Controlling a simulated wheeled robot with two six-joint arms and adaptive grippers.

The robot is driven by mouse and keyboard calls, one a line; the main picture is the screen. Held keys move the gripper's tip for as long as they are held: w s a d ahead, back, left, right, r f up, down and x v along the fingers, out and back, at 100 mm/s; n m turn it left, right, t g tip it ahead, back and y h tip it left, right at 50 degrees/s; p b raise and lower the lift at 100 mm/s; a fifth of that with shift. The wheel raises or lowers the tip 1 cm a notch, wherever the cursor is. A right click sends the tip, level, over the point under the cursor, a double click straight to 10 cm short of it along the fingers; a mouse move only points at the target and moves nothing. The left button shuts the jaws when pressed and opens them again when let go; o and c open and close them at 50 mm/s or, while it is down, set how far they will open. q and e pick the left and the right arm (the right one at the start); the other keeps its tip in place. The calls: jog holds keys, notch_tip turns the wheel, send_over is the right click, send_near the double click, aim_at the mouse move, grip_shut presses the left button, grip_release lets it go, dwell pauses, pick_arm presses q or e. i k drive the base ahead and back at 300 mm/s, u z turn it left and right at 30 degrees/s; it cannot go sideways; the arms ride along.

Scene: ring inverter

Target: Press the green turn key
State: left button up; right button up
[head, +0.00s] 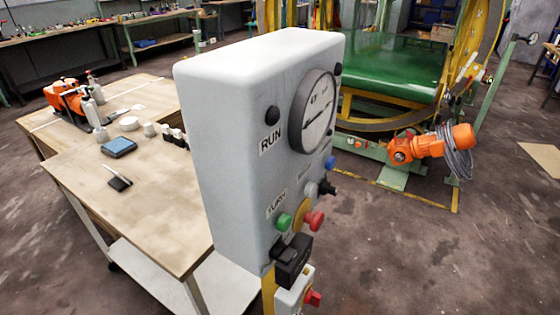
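The green turn key (284,221) is a small round green button on the front face of the grey control box (228,150), low and near its left edge. A label that seems to read TURN (277,203) is just above it. A red mushroom button (315,220) on a yellow base is close to its right. Neither of my grippers shows in the head view, and nothing touches the green key. Whether it is pressed in cannot be told.
The box also has a round gauge (314,112), a blue button (330,162), a black knob (327,187) and a black block (292,262) below. A wooden workbench (150,200) stands to the left. A green ring machine (390,65) is behind.

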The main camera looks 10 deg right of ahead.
aim_at(285, 222)
jog(key=z, duration=1.4)
jog(key=k, duration=1.15)
jog(key=u, duration=1.25)
jog(key=i, duration=0.5)
jog(key=u, duration=0.1)
